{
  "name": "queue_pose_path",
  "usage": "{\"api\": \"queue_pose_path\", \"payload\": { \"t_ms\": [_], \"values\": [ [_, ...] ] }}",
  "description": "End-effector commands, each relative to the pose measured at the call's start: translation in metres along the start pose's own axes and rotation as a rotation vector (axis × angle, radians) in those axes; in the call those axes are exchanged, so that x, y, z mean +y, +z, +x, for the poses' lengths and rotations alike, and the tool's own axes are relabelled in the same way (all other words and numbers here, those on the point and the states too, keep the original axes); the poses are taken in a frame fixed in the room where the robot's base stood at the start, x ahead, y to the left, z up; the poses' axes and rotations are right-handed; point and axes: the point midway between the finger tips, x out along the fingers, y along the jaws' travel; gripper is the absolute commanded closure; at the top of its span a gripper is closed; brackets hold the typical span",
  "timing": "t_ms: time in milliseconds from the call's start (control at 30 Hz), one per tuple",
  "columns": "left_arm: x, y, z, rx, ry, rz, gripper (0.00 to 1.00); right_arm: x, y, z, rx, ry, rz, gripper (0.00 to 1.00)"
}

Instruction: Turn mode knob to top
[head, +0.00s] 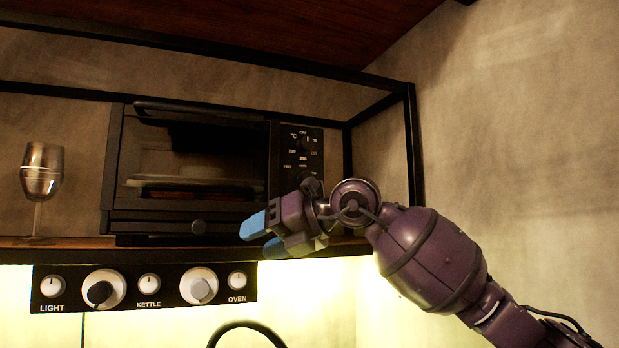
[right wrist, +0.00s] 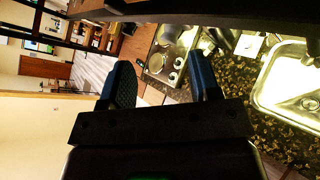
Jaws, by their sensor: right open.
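A dark toaster oven (head: 190,170) stands on the shelf in the head view, its glass door closed. Its control panel (head: 318,160) is on its right side, with a temperature dial (head: 304,143) near the top. A lower knob (head: 306,176), probably the mode knob, is partly hidden behind my right gripper, so its setting cannot be read. My right gripper (head: 264,237) is in front of the oven's lower right corner, its blue fingertips pointing left. In the right wrist view its two fingers (right wrist: 161,80) are apart with nothing between them. My left gripper is not in view.
A black shelf frame (head: 411,150) surrounds the oven. A wine glass (head: 41,180) stands at the left. A panel of knobs (head: 149,285) labelled light, kettle and oven hangs below the shelf.

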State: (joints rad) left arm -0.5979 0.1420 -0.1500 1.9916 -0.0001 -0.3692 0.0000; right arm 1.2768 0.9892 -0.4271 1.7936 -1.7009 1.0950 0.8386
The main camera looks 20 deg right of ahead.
Motion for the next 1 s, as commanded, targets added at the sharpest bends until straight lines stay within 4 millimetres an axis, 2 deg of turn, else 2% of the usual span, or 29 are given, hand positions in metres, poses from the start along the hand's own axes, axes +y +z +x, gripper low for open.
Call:
{"api": "queue_pose_path", "payload": {
  "t_ms": [33, 200, 300, 400, 500, 667, 1000],
  "values": [
    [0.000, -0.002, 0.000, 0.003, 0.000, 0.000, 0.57, 0.004, 0.021, -0.018, -0.034, -0.080, -0.027, 0.43],
    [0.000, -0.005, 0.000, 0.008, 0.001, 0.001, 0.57, 0.010, 0.075, -0.081, -0.150, -0.338, -0.052, 0.43],
    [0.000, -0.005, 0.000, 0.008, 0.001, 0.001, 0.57, 0.015, 0.098, -0.117, -0.219, -0.453, -0.041, 0.43],
    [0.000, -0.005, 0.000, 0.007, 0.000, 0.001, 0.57, 0.018, 0.112, -0.143, -0.269, -0.529, -0.022, 0.43],
    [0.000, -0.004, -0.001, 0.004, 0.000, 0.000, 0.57, 0.019, 0.119, -0.157, -0.297, -0.569, -0.011, 0.43],
    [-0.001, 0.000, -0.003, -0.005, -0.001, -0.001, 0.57, 0.015, 0.123, -0.155, -0.304, -0.583, -0.005, 0.43],
    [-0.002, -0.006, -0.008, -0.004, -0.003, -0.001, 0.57, -0.013, 0.138, -0.113, -0.302, -0.581, -0.005, 0.43]
  ]
}}
